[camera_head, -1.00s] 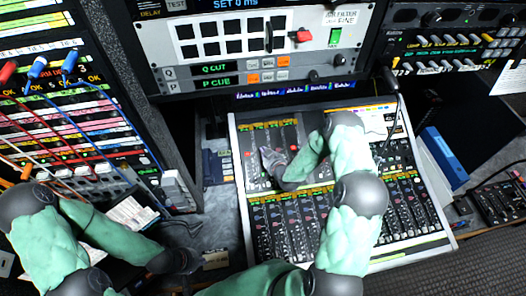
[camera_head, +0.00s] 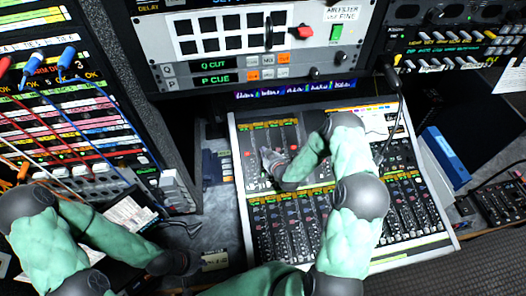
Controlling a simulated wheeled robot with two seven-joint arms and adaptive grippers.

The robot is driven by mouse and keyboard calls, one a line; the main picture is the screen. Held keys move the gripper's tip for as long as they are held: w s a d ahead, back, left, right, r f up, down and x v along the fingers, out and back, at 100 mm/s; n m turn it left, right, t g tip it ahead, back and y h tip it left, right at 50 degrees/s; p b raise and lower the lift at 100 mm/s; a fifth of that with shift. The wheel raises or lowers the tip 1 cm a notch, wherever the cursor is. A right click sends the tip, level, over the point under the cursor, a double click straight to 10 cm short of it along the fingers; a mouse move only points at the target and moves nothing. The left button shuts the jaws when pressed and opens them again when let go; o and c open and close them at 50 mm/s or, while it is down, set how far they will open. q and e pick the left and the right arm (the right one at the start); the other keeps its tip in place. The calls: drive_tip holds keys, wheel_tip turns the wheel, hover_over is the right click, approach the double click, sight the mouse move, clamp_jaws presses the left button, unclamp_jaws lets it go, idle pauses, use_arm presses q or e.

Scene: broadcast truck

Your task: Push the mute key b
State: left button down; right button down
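The mixing console (camera_head: 240,215) lies below the rack, with rows of small keys and knobs. I cannot make out which key is mute key b; the labels are too small to read. My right gripper (camera_head: 268,160) is above the upper left part of the console, its dark fingers pointing left. I cannot tell whether it touches the panel, and its arm hides the console's middle. My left gripper (camera_head: 190,228) is low, left of the console and apart from it. Its fingers are small and dark, and their opening is unclear.
A patch bay (camera_head: 60,120) with red and blue cables is at left. A blue binder (camera_head: 445,158) and a small keypad (camera_head: 500,203) are at right.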

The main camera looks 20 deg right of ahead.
drive_tip(key=shift+w+f+b, duration=0.15)
drive_tip(key=shift+f+b, duration=0.25)
drive_tip(key=shift+b, duration=0.15)
idle(0.5)
drive_tip(key=shift+r, duration=0.1)
drive_tip(key=shift+s+r+p, duration=0.35)
drive_tip(key=shift+r+p, duration=0.1)
drive_tip(key=shift+r, duration=0.3)
drive_tip(key=shift+r, duration=0.1)
drive_tip(key=r+p, duration=0.1)
drive_tip(key=s+r+p, duration=0.1)
drive_tip(key=r, duration=0.1)
drive_tip(key=s+r+p, duration=0.1)
drive_tip(key=r, duration=0.1)
drive_tip(key=shift+s+a+r+p, duration=0.15)
drive_tip(key=shift+a+p, duration=0.2)
idle(0.6)
